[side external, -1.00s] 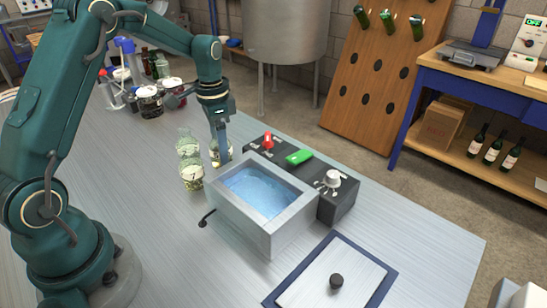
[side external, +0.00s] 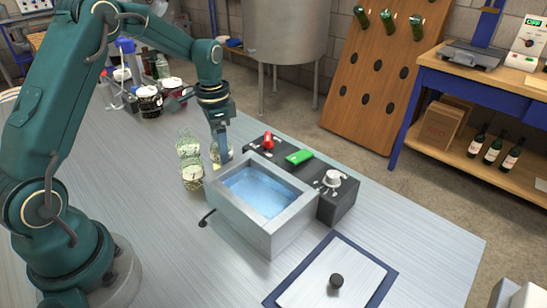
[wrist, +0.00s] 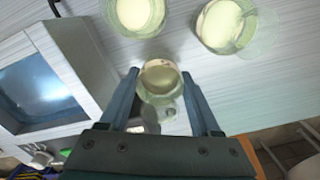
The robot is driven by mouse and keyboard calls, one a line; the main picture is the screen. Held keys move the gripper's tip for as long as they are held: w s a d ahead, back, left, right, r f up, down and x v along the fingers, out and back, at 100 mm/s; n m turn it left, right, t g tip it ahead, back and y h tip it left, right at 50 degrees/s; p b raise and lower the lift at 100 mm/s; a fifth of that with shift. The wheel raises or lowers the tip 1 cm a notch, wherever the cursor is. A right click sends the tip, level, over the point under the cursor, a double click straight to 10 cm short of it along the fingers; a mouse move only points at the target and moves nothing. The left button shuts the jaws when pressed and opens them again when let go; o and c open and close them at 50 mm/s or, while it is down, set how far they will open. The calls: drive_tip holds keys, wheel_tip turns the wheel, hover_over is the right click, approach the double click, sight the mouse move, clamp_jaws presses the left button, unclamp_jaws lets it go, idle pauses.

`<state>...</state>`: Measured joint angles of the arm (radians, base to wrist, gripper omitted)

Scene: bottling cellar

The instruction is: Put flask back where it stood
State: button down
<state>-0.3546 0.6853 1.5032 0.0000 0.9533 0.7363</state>
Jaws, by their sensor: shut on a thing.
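My gripper (side external: 221,158) is beside the left back corner of the water bath (side external: 285,222), fingers pointing down. It is shut on a glass flask (side external: 214,153) with pale yellowish contents, partly hidden by the fingers. In the wrist view the flask (wrist: 160,78) sits between the two fingertips. I cannot tell whether its base touches the table. Two similar flasks, one behind the other (side external: 188,147) and a nearer one (side external: 192,174), stand just to the left. They also show at the top of the wrist view (wrist: 138,14), (wrist: 226,26).
A flat lid (side external: 325,283) with a black knob lies in front. Jars (side external: 149,100) stand at the back left.

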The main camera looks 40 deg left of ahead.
drive_tip(key=shift+f, duration=0.3)
idle(0.6)
unclamp_jaws()
drive_tip(key=shift+r, duration=0.1)
drive_tip(key=shift+r, duration=2.9)
drive_tip(key=shift+d, duration=0.1)
